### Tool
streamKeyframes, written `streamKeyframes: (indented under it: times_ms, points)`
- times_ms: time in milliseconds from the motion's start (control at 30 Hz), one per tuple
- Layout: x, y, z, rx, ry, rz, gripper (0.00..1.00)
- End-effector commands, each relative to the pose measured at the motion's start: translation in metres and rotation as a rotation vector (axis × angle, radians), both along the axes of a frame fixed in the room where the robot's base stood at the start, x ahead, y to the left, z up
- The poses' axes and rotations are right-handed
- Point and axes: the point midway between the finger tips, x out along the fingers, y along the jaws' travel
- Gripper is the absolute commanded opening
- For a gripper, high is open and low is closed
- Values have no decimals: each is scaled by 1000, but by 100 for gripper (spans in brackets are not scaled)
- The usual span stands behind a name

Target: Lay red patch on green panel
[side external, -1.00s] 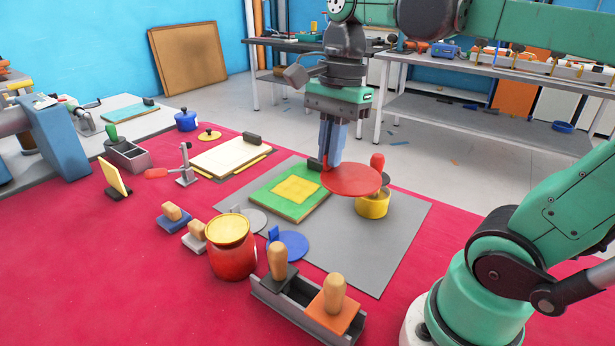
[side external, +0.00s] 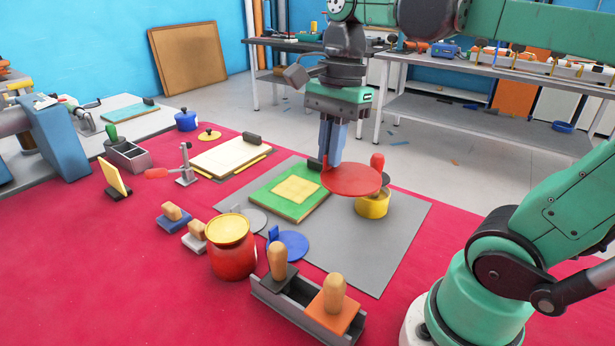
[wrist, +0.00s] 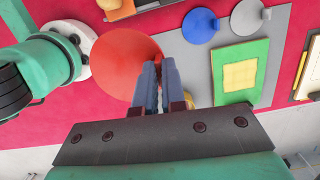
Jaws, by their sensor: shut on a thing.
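The red patch (side external: 352,180) is a flat round disc. My gripper (side external: 331,160) is shut on it near its edge and holds it roughly level, above the grey mat and to the right of the green panel. In the wrist view the red patch (wrist: 120,62) spreads to the left of my fingers (wrist: 158,68). The green panel (side external: 262,198) lies flat on the grey mat with a yellow square (side external: 297,189) on top. It also shows at the right in the wrist view (wrist: 228,94). The patch hides a little of what lies beneath it.
A blue disc (side external: 290,246) and a grey disc (side external: 252,219) lie near the panel. A red jar (side external: 232,258) stands in front. The mat's (side external: 385,245) right front area is bare.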

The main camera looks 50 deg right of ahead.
Motion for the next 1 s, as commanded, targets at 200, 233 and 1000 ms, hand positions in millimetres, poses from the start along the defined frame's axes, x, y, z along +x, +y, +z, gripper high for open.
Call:
streamKeyframes:
  times_ms: [200,233,1000]
  points:
    - [0,0,0,0,0,0,0]
    - [0,0,0,0,0,0,0]
    - [131,-109,-44,-23,10,-956,0]
